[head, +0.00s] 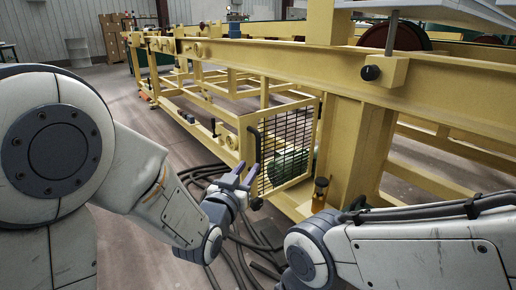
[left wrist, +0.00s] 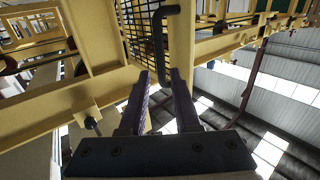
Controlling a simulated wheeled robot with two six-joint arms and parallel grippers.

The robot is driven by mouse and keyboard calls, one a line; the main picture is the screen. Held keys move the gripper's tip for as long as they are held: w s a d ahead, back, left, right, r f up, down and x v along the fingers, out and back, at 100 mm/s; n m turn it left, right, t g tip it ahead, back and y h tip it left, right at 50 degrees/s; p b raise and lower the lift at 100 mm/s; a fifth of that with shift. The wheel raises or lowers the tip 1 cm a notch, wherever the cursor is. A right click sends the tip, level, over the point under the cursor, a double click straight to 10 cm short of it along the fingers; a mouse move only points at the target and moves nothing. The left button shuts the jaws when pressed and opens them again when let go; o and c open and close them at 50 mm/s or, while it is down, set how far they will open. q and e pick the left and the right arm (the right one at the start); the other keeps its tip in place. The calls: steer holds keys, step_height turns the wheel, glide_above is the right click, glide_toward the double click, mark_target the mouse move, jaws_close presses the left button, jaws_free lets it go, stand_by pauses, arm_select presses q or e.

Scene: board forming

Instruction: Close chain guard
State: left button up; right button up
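The chain guard (head: 296,133) is a yellow frame with black wire mesh, beside a thick yellow post in the head view. A black bar handle (head: 253,146) stands upright at its left edge. I cannot tell how far the guard stands open. My left gripper (head: 242,174) is just below and left of the handle, its purple fingers apart with nothing between them. In the left wrist view, the bent handle (left wrist: 161,40) lies beyond the fingertips (left wrist: 160,76), in front of the mesh (left wrist: 142,28). My right forearm enters at lower right; its gripper is out of frame.
A green rounded machine part (head: 290,162) shows behind the mesh. The long yellow machine frame (head: 440,75) fills the back and right. Dark cables (head: 238,250) lie on the floor below my left gripper. Boxes (head: 112,38) stand far back left. Floor at left is clear.

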mark_target(257, 155)
arm_select(q)
steer(key=p+x, duration=0.3)
steer(key=x, duration=0.6)
steer(key=shift+f, duration=0.15)
arm_select(e)
step_height(257, 155, up, 4)
steer(key=shift+r, duration=0.25)
arm_select(q)
jaws_close()
stand_by(0.8)
